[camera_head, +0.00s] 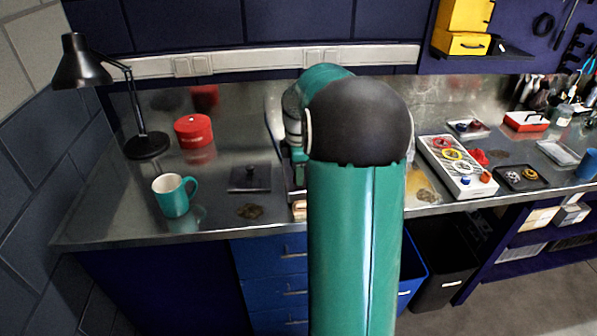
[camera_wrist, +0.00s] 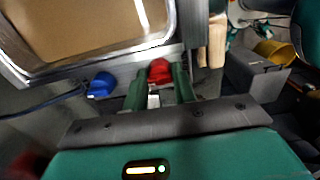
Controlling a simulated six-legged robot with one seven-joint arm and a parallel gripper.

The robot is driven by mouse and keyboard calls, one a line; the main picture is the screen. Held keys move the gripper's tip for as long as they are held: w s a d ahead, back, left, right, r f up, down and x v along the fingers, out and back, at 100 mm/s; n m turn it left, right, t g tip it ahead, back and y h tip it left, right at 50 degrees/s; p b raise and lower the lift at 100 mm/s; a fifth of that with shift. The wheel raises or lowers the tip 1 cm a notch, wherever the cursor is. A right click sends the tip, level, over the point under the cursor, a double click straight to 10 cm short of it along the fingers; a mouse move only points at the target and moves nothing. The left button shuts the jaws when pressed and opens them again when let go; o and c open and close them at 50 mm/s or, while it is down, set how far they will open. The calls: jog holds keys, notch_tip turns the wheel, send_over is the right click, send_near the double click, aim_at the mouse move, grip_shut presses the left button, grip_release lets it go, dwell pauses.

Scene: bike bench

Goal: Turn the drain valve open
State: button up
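In the wrist view, my gripper (camera_wrist: 160,82) has its two green fingers apart. A red knob (camera_wrist: 159,70) shows between the fingertips, just under the rim of a metal basin. Whether the fingers touch it cannot be told. A blue knob (camera_wrist: 102,84) is on the same front, to the left of the fingers. The metal basin (camera_wrist: 105,53) has a brown inside. Which knob is the drain valve is not marked in view. In the head view my arm hides the gripper, both knobs and most of the basin.
In the head view, a teal mug (camera_head: 173,195), a red tin (camera_head: 193,130), a black lamp (camera_head: 147,145) and a dark plate with a knob (camera_head: 250,178) stand on the left bench. A grey tray (camera_head: 447,163) of colored parts lies right of my arm.

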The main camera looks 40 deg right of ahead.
jog(key=c, duration=0.3)
jog(key=shift+c, duration=0.2)
jog(key=shift+m, duration=0.4)
jog(key=m, duration=0.3)
jog(key=shift+r, duration=0.1)
jog(key=m, duration=0.9)
jog(key=shift+m, duration=2.5)
